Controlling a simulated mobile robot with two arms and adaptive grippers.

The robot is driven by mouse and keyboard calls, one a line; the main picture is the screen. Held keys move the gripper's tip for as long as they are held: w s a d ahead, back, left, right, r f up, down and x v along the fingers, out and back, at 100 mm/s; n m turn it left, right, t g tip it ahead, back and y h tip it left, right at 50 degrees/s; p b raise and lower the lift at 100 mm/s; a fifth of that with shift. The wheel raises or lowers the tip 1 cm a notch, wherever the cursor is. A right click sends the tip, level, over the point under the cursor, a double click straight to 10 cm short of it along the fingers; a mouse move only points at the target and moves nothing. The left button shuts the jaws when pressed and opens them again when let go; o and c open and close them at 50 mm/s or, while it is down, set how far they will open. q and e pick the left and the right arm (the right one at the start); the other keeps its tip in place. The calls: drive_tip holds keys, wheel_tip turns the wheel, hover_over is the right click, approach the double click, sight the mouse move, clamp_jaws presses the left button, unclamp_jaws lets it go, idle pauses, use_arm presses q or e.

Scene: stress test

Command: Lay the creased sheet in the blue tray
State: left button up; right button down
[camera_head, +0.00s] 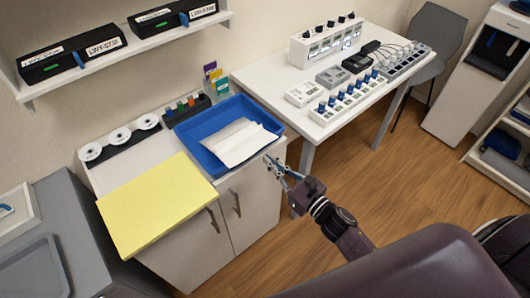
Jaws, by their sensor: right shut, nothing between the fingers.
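The blue tray (188,133) stands on the white cabinet in the middle of the view. A white creased sheet (240,142) lies inside it on the tray floor, its near corner close to the front wall. My right gripper (273,163) is just off the tray's front right side, shut and empty, apart from the sheet. My left gripper is not in view.
A yellow board (155,203) lies left of the tray and overhangs the cabinet front. White discs (121,136) and a small dark rack (186,108) sit behind. A white table (262,80) with devices stands to the right. Wooden floor (400,175) is clear at right.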

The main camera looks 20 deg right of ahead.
sight(258, 150)
drive_tip(key=shift+p+x, duration=0.3)
drive_tip(key=shift+x, duration=1.1)
drive_tip(key=shift+w+a+f+b, duration=0.1)
drive_tip(key=shift+w+a+b, duration=0.15)
drive_tip(key=shift+w+b, duration=0.35)
drive_tip(key=shift+w+a, duration=0.2)
drive_tip(key=shift+w, duration=0.35)
drive_tip(key=shift+d, duration=0.1)
